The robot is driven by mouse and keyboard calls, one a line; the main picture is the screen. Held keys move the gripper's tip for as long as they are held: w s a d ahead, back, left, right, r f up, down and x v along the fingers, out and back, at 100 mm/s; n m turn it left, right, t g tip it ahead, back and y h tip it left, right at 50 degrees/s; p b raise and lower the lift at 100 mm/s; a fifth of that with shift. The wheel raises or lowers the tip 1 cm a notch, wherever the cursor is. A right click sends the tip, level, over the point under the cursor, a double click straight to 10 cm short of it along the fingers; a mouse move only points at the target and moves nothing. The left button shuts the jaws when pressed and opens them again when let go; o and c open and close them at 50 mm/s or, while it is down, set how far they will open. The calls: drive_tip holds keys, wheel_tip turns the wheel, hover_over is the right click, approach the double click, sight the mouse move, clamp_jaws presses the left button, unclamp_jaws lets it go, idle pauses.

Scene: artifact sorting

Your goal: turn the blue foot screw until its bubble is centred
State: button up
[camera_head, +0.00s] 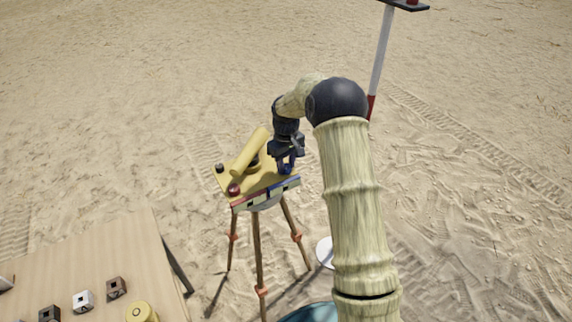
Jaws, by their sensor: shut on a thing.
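A surveying instrument with a yellow plate (258,183) and a yellow telescope tube (249,153) stands on a wooden tripod (258,245). A red foot screw (234,189) is at its front left corner and a dark one (220,168) at its left. My gripper (286,163) reaches down over the plate's right side, shut on the blue foot screw (285,170), which is mostly hidden by the fingers. Level vials with red and blue markings (266,194) run along the front edge. The bubbles are too small to read.
A wooden table (95,255) at lower left carries several small blocks and a yellow round object (140,312). A red and white pole (380,60) stands behind my arm, with a white disc (326,252) lower down. Open sand surrounds the tripod.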

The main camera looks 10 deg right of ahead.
sight(286, 166)
drive_tip(key=shift+r+n, duration=0.1)
drive_tip(key=shift+n, duration=0.4)
drive_tip(key=o, duration=1)
wheel_tip(286, 166, up, 17)
drive_tip(key=b, duration=0.3)
drive_tip(key=shift+r+b, duration=0.15)
drive_tip(key=shift+b, duration=0.2)
drive_tip(key=s+f+m+t, duration=0.1)
drive_tip(key=s+f+m, duration=0.1)
drive_tip(key=s, duration=0.8)
drive_tip(key=s+f+m, duration=0.2)
drive_tip(key=s+f, duration=0.3)
drive_tip(key=s, duration=0.4)
drive_tip(key=s+f+m+t, duration=0.1)
drive_tip(key=s+f, duration=0.3)
drive_tip(key=s, duration=0.6)
drive_tip(key=shift+s+d+m+t, duration=0.1)
drive_tip(key=shift+s+m+t, duration=0.25)
drive_tip(key=shift+m, duration=0.35)
